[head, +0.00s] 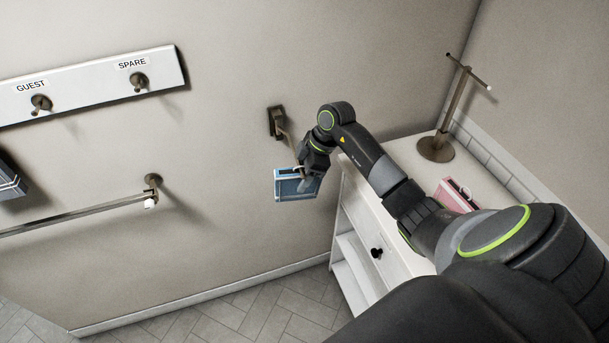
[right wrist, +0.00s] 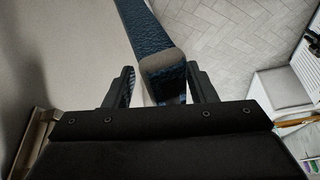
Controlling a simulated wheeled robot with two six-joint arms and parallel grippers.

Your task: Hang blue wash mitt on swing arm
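The blue wash mitt (head: 296,187) is at the wall in the head view, just below my right gripper (head: 309,165). In the right wrist view, the mitt (right wrist: 147,28) is seen edge-on. The bronze swing arm (head: 285,135) is fixed to the wall just left of my right gripper. Its rod runs down toward the top of the mitt. Whether the mitt's loop is around the rod, I cannot tell. My left gripper is not in view.
A white cabinet (head: 353,225) stands to the right, with a pink item (head: 456,195) and a bronze stand (head: 436,147) on top. A towel bar (head: 80,216) and a GUEST/SPARE hook board (head: 90,86) are on the wall to the left. The floor below is clear.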

